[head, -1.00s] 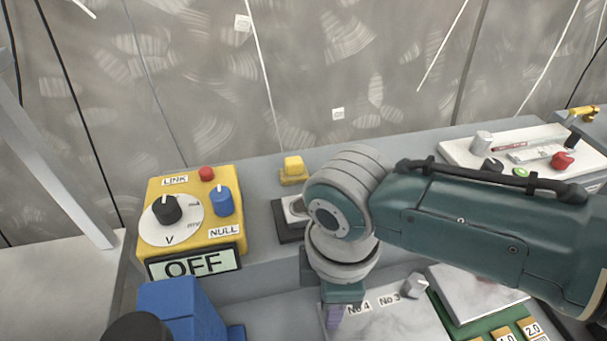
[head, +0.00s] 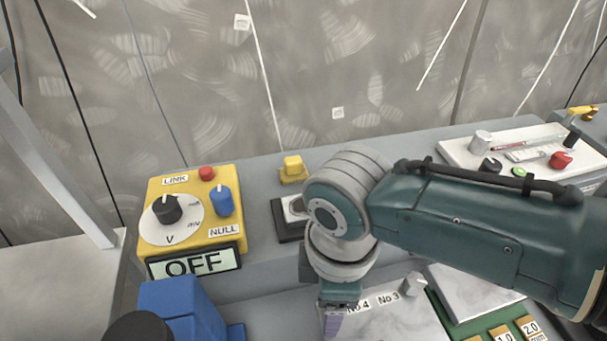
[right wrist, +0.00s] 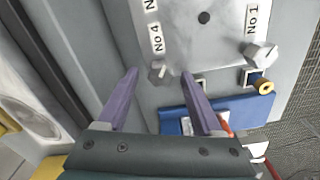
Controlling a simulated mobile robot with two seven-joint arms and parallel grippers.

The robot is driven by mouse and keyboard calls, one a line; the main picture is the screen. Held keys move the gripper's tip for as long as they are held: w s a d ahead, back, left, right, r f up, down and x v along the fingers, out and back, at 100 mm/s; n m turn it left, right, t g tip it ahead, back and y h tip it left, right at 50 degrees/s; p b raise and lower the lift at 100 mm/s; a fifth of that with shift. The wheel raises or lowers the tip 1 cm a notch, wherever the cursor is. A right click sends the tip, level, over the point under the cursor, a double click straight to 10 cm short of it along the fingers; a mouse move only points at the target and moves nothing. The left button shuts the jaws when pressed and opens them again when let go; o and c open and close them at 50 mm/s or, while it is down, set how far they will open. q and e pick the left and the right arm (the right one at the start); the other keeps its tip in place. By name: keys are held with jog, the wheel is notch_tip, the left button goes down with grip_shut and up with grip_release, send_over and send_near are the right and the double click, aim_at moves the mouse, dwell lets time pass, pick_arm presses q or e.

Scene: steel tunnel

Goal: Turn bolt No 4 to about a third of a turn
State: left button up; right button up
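Bolt No 4 (right wrist: 157,70) is a small grey metal head on the pale plate (right wrist: 178,30), beside the label "No 4" (right wrist: 156,38) in the right wrist view. My right gripper (right wrist: 158,73) is open, with its two purple fingers on either side of the bolt and gaps showing between. In the head view my right gripper (head: 332,325) points down at the plate, left of the "No 4" label (head: 357,305), and hides the bolt there. My left gripper is not in view.
Bolt No 3 (head: 412,283) stands up from the plate to the right; another bolt (right wrist: 261,56) is by the "No 1" label. A yellow meter (head: 195,205) reading "OFF" and a blue block (head: 178,310) are at left. A green tray (head: 478,332) lies at right.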

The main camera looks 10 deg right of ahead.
jog(key=shift+r, duration=0.1)
notch_tip(320, 180, up, 8)
jog(key=p, duration=0.3)
jog(key=shift+r, duration=0.9)
